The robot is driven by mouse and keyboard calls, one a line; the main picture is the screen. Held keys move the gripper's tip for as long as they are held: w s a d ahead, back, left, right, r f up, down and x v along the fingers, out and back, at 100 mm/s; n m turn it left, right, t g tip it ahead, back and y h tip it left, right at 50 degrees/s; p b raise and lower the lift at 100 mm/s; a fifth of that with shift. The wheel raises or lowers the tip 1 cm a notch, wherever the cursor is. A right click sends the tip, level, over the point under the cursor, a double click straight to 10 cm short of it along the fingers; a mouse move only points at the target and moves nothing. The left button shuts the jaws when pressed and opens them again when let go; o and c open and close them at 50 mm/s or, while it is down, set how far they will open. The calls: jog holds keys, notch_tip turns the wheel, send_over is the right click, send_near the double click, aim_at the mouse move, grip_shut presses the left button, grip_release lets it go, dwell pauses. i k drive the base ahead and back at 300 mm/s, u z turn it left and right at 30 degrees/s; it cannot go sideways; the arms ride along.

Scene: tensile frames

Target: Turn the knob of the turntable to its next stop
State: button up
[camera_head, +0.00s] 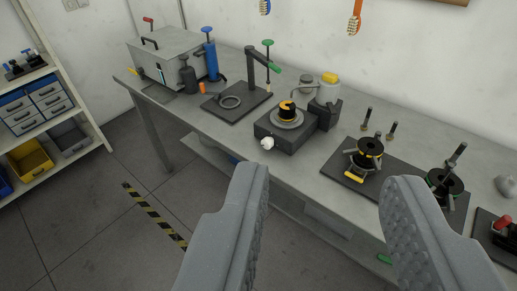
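The turntable (284,140) is a dark grey box on the workbench, near the middle of the view. A round grey disc on its top carries a yellow and black part (287,108). A white knob (267,143) sticks out of its front left side. My gripper (326,180) is open and empty, its two grey fingers wide apart in the foreground. The fingers are nearer the camera than the bench, and the knob shows just above the left fingertip. No contact with the turntable shows. The knob's exact setting is too small to read.
The workbench (222,133) runs along the wall. Black fixtures (368,155) stand farther right. A drawer shelf is at far left; the floor before the bench is open.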

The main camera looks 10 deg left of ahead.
aim_at(267, 143)
jog(key=u, duration=0.25)
jog(key=i, duration=1.05)
jog(key=z, duration=0.1)
